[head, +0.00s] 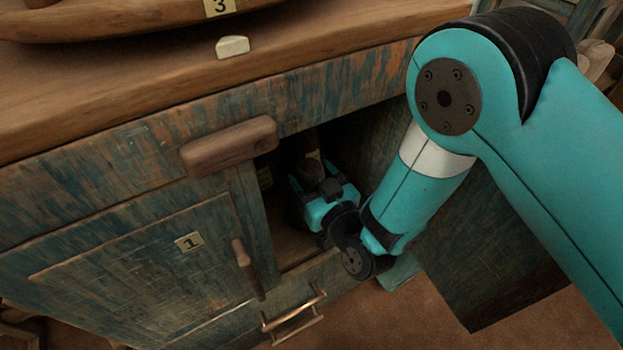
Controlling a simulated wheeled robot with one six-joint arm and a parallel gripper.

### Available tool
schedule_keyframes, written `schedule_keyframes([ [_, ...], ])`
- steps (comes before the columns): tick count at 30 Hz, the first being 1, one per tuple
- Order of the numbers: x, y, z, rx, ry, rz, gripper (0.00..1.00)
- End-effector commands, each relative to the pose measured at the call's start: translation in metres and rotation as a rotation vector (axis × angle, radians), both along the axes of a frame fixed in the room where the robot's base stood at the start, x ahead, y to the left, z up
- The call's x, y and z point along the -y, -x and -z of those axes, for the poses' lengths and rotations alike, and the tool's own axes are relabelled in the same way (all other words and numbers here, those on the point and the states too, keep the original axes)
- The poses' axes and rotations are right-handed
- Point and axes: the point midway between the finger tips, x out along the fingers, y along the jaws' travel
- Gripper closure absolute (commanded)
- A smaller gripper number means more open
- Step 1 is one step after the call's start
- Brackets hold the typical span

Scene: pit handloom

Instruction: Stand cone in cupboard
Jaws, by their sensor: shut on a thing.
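The cupboard (262,225) is a worn blue-green wooden cabinet with a dark open compartment right of its door marked 1. My gripper (311,178) is inside this opening, small and in shadow, reaching toward the back. It is shut on a dim brownish thing (311,167), which I take to be the cone. Its shape, its tilt and whether its base touches the cupboard floor cannot be made out. The gripper and shadow hide much of it.
The shut door 1 (140,265) has a wooden handle (248,270) beside the opening. A drawer pull (293,314) juts out below. A blue-green panel (490,250) stands out at the right. A pale block (232,46) and a wooden tray marked 3 (130,22) rest on top.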

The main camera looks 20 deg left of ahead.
Motion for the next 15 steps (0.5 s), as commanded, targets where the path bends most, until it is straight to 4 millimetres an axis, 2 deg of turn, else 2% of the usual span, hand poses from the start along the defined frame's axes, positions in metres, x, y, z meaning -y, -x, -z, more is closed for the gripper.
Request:
schedule_keyframes([
  [6,-0.0001,-0.0001,0.0027,0.001,-0.001,0.000,0.85],
  [7,0.0000,0.0000,0.0017,0.000,0.000,0.000,0.28],
  [9,0.0000,0.0000,0.0015,-0.001,0.001,0.000,0.12],
  [10,0.0000,0.0000,0.0015,-0.001,0.001,0.000,0.09],
  [15,0.0000,0.0000,0.0014,0.000,0.001,0.000,0.09],
])
